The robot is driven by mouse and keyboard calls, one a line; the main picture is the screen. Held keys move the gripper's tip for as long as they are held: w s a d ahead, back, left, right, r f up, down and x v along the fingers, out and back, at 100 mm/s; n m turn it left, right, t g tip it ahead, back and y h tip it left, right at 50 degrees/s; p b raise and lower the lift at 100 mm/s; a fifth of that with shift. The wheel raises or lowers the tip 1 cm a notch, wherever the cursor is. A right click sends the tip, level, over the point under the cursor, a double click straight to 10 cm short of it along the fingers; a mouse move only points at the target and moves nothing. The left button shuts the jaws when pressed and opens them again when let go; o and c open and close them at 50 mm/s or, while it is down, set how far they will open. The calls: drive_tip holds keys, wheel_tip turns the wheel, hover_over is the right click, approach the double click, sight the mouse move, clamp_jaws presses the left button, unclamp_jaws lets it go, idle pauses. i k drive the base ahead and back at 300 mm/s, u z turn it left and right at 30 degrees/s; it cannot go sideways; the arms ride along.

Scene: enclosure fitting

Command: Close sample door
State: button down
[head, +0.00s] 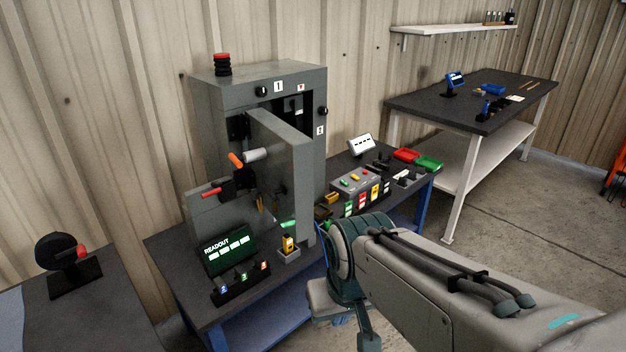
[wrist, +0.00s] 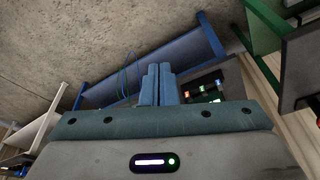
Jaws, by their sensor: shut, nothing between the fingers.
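A grey enclosure (head: 222,95) stands on the dark bench against the wall in the head view. A thick grey door (head: 285,150) stands swung out from its front, with the dark interior showing behind it. A lower grey panel (head: 203,222) is to its left, near orange and red handles; I cannot tell which part is labelled as the sample door. In the wrist view my gripper (wrist: 158,84) has its two blue-grey fingers together and empty. It is apart from the door, lower and nearer; in the head view my arm hides most of it.
A readout screen (head: 230,251) and a small button rack (head: 240,284) sit in front of the enclosure. A control box (head: 357,183) and red and green trays (head: 429,163) lie to the right. A knob stand (head: 68,262) is at left. Open concrete floor lies right.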

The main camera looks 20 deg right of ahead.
sight(279, 155)
drive_tip(key=z, duration=0.25)
drive_tip(key=i, duration=1)
